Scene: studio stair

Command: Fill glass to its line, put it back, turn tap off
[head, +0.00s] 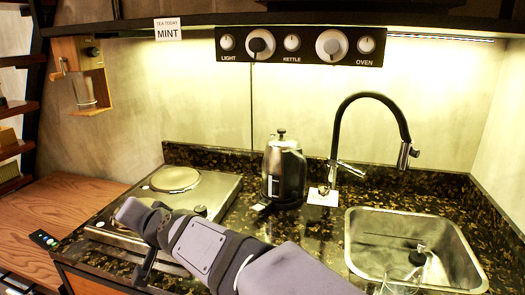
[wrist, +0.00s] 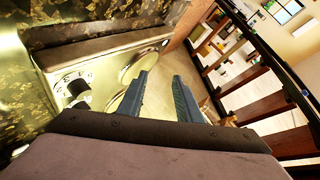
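The tap (head: 372,98) has a black arched spout over the sink (head: 352,240) at the right in the head view. Its lever (head: 350,168) sticks out low on the right side. I see no stream below the spout. A clear glass (head: 402,283) shows at the sink's front edge, partly cut off by the frame; its line and any water cannot be made out. My gripper (wrist: 160,78) is open and empty in the wrist view, its two fingers apart over the hob area. In the head view my arm reaches left over the hob, far from tap and glass.
The steel hob (head: 215,185) lies under my arm. A kettle (head: 284,170) stands between hob and tap, beside a white card (head: 323,197). A dark object (head: 418,256) sits in the sink. A knob panel (head: 300,45) hangs above. The counter behind the sink is clear.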

